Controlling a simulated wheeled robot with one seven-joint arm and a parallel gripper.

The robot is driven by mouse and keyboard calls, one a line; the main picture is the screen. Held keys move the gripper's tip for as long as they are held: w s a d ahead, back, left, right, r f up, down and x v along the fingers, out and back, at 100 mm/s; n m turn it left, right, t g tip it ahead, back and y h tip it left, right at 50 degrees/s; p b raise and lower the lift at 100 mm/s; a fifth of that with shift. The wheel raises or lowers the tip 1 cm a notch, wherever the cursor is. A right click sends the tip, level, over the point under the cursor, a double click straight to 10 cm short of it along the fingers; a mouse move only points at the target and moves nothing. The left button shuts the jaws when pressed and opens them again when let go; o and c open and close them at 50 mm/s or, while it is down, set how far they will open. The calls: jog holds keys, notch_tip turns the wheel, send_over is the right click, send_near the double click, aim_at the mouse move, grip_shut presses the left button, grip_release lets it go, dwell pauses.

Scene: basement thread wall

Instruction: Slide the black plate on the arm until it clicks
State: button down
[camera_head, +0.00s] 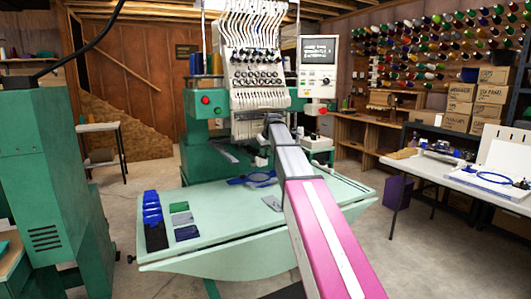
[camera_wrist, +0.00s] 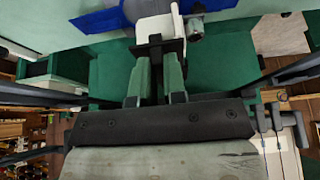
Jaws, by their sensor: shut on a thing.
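In the wrist view, my gripper (camera_wrist: 157,62) has two green fingers closed around a narrow black piece, which appears to be the black plate (camera_wrist: 158,46). Its crosspiece shows just past the fingertips. A white part (camera_wrist: 157,27), possibly the machine's arm, lies directly beyond it, with a grey round fitting (camera_wrist: 194,28) to its right. I cannot tell whether plate and white part touch. In the head view, my gripper (camera_head: 271,121) is at the front of the embroidery machine (camera_head: 256,55), below its needle head. The plate is too small to make out there.
Blue hoops (camera_head: 259,178) lie on the pale green table (camera_head: 220,255) under my arm. A control panel (camera_head: 318,66) hangs right of the needle head. A white bench (camera_head: 455,177) stands at right.

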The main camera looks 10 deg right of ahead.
jog(key=c, duration=1.1)
grip_release()
